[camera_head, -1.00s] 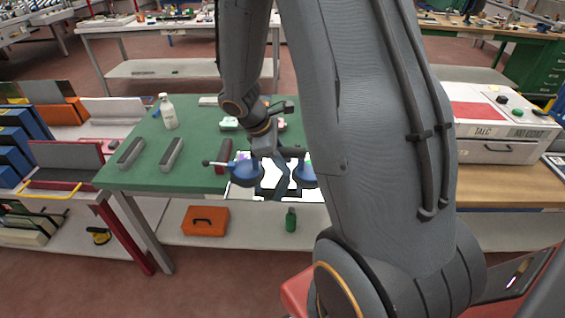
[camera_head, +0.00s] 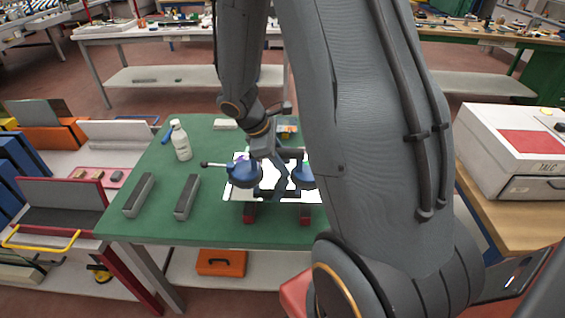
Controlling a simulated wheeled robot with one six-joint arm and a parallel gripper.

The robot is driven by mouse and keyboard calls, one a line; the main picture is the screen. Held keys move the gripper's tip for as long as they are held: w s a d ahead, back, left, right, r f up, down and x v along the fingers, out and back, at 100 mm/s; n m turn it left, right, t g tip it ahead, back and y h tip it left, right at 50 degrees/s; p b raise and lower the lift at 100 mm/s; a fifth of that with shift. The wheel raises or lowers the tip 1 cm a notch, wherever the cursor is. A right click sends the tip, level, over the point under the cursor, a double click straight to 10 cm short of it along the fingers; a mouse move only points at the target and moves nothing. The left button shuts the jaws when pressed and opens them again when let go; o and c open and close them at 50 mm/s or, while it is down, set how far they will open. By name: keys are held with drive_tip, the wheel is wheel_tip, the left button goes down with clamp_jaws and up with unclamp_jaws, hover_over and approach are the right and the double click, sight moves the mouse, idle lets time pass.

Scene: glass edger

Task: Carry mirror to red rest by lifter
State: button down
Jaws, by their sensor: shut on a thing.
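The mirror (camera_head: 235,193) is a bright, flat sheet, level over the green table (camera_head: 215,229). The lifter (camera_head: 246,174) has blue cups on the mirror's top face and a dark handle with a knob out to the left. My gripper (camera_head: 268,151) is shut on the lifter's handle from above; its fingertips are partly hidden. The red rest (camera_head: 249,213) shows as two dark red bars under the mirror's near edge. The mirror covers the rest of them. I cannot tell whether the mirror touches the bars. My arm hides the mirror's right end.
Two grey bars (camera_head: 187,197) and a white bottle (camera_head: 181,141) stand on the table's left part. Small items lie behind the mirror. A rack (camera_head: 62,205) stands at left. A white box (camera_head: 512,150) sits on the wooden bench at right. The table's front left is clear.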

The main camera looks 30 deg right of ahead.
sight(280, 175)
idle(0.5)
drive_tip(key=shift+f+b, duration=2.95)
drive_tip(key=shift+f, duration=0.6)
drive_tip(key=shift+f+b, duration=0.3)
drive_tip(key=shift+f, duration=0.05)
drive_tip(key=c, duration=1.4)
unclamp_jaws()
drive_tip(key=shift+s+f, duration=0.1)
drive_tip(key=shift+o, duration=0.2)
drive_tip(key=v, duration=0.8)
drive_tip(key=shift+d+b, duration=0.1)
drive_tip(key=shift+b, duration=0.25)
